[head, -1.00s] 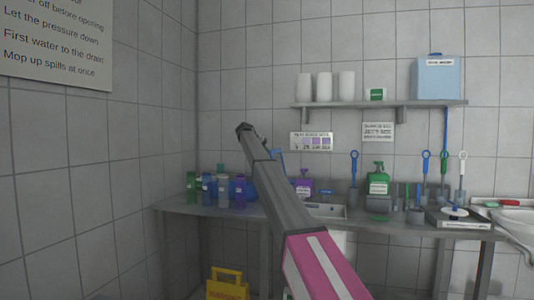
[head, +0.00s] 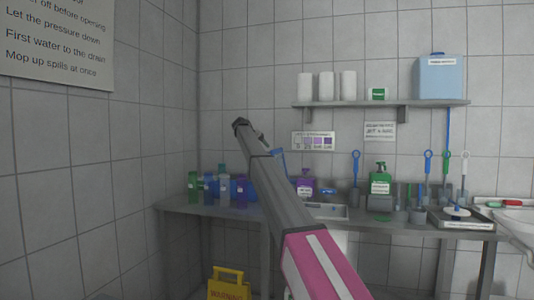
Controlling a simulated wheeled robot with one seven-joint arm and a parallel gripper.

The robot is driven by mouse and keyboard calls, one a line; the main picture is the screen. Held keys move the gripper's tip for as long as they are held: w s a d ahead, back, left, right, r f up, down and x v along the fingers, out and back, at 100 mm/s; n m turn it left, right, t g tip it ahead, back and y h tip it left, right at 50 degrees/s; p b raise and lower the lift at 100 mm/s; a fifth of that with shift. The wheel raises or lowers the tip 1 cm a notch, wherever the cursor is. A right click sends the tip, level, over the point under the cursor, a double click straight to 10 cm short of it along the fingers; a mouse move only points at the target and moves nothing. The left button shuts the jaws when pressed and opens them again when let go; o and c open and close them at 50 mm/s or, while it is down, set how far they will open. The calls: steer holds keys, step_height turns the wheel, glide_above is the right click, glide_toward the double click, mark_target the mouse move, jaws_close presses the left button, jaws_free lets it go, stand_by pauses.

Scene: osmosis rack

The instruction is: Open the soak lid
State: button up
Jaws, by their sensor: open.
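No lid can be clearly made out. My arm reaches up from the bottom of the head view, with its dark upper end in front of the wall. My gripper cannot be made out; it is hidden or out of view.
Purple (head: 304,187) and green (head: 379,185) pump bottles, a shallow tray (head: 327,211) and hanging brushes are farther right. A yellow warning sign (head: 228,285) stands below on the floor.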

steer(key=v, duration=0.6)
steer(key=shift+a+r, duration=0.2)
steer(key=shift+s, duration=0.1)
